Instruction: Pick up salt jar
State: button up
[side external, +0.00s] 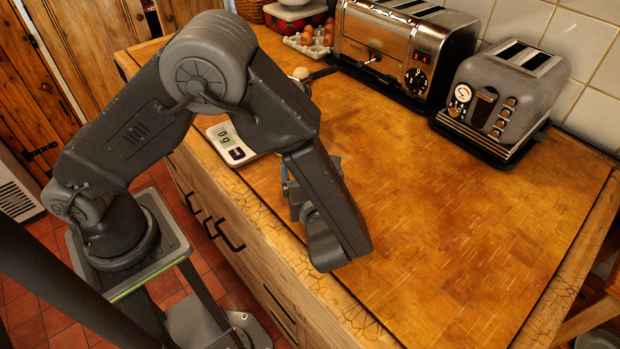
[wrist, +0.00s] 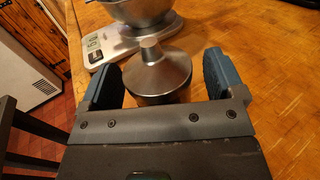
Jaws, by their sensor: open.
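A silver metal jar (wrist: 157,73) with a cone-shaped top and a small cap stands on the wooden counter in the wrist view; it looks like the salt jar, though no label shows. My gripper (wrist: 163,78) is open, with one blue finger on each side of the jar. The jar's lower part is hidden behind the gripper body. I cannot tell whether either finger touches it. In the side external view my arm hides the jar, and only part of my gripper shows.
A white kitchen scale (side external: 231,143) stands just beyond the jar; a metal bowl (wrist: 140,10) is on it in the wrist view. A chrome toaster (side external: 400,45), a grey toaster (side external: 505,95) and an egg tray (side external: 312,40) stand at the back. The right of the counter (side external: 480,230) is clear.

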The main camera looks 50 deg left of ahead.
jog(key=c, duration=1.2)
